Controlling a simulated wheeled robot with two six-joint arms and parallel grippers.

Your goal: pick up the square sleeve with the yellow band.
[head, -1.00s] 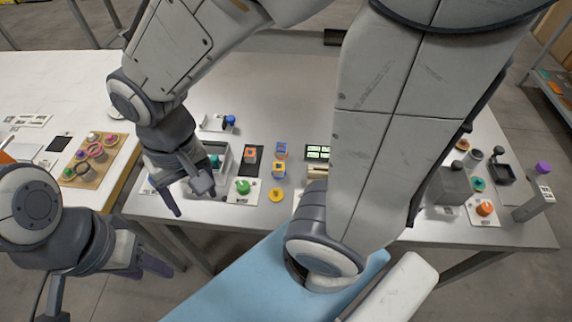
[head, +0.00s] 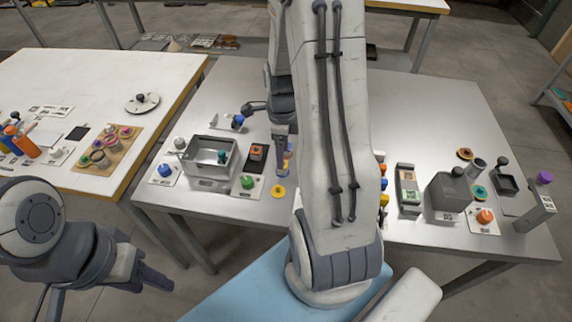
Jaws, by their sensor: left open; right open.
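My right gripper (head: 268,126) is over the steel table, beyond the small blocks, with its fingers spread wide and nothing between them. One finger points left and the other points down in front of the blue sleeves. A small square sleeve with blue and yellow-orange parts (head: 286,168) shows just below that finger. It is partly hidden by the finger and arm, so I cannot be sure of its band. Another blue sleeve (head: 291,147) is mostly covered behind the finger. My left gripper (head: 150,278) is open and empty at lower left, off the table's front edge.
An orange-topped block (head: 257,152) sits on a black mat. A yellow disc (head: 278,191), a green knob (head: 248,182) and a grey open bin (head: 205,172) are nearby. A dark grey box (head: 449,196) stands at right. My arm hides the table's middle.

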